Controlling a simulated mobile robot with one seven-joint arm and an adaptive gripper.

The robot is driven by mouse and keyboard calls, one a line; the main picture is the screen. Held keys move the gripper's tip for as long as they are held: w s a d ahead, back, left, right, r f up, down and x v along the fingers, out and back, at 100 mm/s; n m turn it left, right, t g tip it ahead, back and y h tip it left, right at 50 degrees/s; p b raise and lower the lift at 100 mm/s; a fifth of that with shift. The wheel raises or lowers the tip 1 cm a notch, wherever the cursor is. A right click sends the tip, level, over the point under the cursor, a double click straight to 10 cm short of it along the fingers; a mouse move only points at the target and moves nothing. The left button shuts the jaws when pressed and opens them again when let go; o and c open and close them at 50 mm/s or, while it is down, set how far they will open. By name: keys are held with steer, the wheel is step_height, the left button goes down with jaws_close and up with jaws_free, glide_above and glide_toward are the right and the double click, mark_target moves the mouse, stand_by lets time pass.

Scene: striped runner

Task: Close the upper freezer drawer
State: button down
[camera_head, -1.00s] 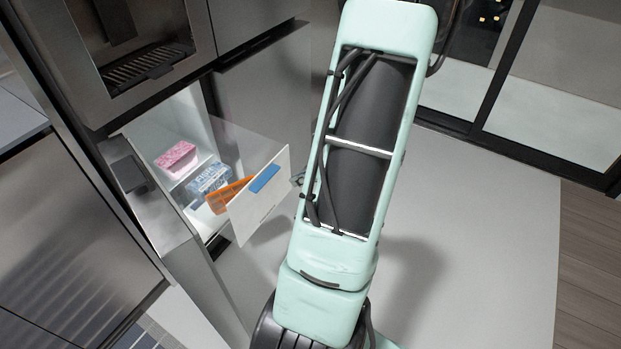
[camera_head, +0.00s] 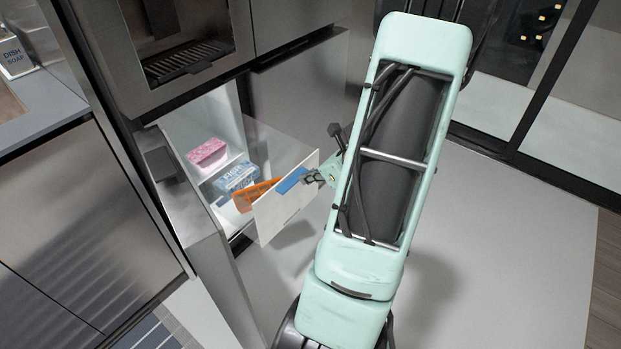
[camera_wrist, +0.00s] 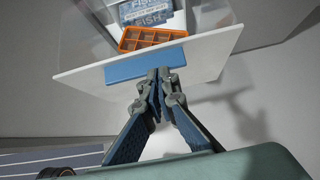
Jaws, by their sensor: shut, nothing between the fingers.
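The upper freezer drawer (camera_head: 270,215) is pulled out of the open freezer, with a white front panel and a blue strip handle (camera_head: 291,181). In the wrist view the drawer front (camera_wrist: 208,62) and its blue strip (camera_wrist: 120,73) lie straight ahead. My gripper (camera_head: 314,177) is shut and empty, its tips at the outer face of the drawer front by the blue strip. In the wrist view the fingertips (camera_wrist: 158,73) overlap the strip's lower edge; contact looks likely but is not certain.
The open freezer door (camera_head: 190,215) stands left of the drawer. A counter with a dish soap box (camera_head: 14,58) is at far left. The grey floor (camera_head: 500,240) is clear at right.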

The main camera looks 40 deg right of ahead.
steer(key=w+a+p, duration=0.2)
steer(key=w+p, duration=0.2)
steer(key=w, duration=1.3)
steer(key=w+a+p, duration=0.3)
steer(key=w+p, duration=0.1)
steer(key=w, duration=1.3)
steer(key=shift+w, duration=0.4)
steer(key=shift+d, duration=0.1)
